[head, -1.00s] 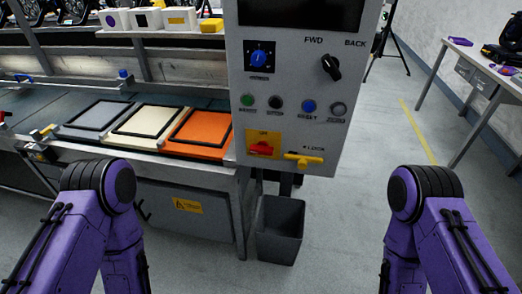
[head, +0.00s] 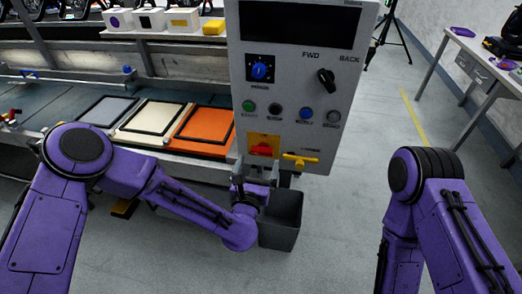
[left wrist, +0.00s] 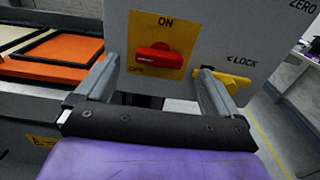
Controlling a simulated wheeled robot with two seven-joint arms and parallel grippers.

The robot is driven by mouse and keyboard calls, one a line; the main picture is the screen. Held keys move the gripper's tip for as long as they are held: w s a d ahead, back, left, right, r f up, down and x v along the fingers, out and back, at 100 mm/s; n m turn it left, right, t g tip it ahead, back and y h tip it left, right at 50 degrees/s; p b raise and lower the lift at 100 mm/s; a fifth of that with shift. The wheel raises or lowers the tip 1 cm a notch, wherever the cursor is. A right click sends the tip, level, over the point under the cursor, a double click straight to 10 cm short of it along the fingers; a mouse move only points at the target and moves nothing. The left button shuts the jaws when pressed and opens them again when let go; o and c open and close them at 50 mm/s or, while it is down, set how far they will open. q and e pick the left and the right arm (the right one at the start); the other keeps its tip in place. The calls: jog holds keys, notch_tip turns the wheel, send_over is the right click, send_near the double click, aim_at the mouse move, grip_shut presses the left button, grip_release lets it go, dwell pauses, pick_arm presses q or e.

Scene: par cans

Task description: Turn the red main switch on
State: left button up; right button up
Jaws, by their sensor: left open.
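The red main switch (head: 262,150) sits on a yellow plate low on the grey control panel (head: 290,85). In the left wrist view the red switch (left wrist: 158,57) has its handle lying about level, with ON above it and OFF at lower left. My left gripper (head: 257,170) is just below and in front of the switch. In the left wrist view its two fingers (left wrist: 158,78) are spread to either side of the switch, open and empty. Whether they touch the panel I cannot tell. My right arm shows at the right, its gripper out of view.
A yellow lock lever (head: 300,160) is right of the switch, close to the right finger in the left wrist view (left wrist: 228,80). Buttons and two knobs are above. A grey bin (head: 283,222) stands below the panel. Framed trays, one orange (head: 205,129), lie left.

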aim_at(261, 153)
pick_arm(q)
jog(key=w, duration=0.2)
jog(key=w+d+p, duration=0.1)
jog(key=w, duration=0.2)
jog(key=shift+c, duration=0.4)
jog(key=c, duration=1)
jog(key=shift+o, duration=0.2)
